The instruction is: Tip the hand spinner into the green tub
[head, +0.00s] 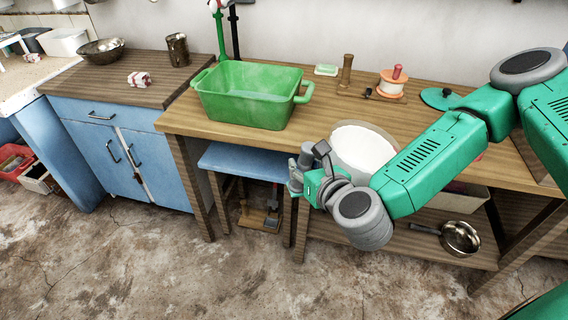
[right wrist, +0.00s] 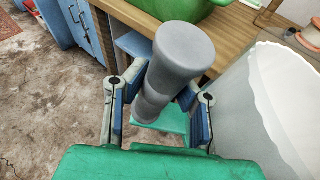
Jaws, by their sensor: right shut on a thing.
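The green tub (head: 250,95) stands upright on the wooden table; its inside looks empty. A pale round vessel with a white opening (head: 362,147), which looks like the hand spinner, stands at the table's front edge, right of the tub and partly hidden behind my right arm. In the right wrist view its grey wall and wavy white rim (right wrist: 265,95) fill the right side. My right gripper (head: 302,172) is in front of the table, left of the vessel, shut on a grey cylindrical handle (right wrist: 180,55). Whether the handle joins the vessel is hidden. My left gripper is out of view.
Behind the vessel are a soap dish (head: 326,70), a brown bottle (head: 346,70) and a spool (head: 391,84). A blue stool (head: 245,162) stands under the table. A metal pan (head: 459,238) lies on the lower shelf. A blue cabinet (head: 125,150) is at left.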

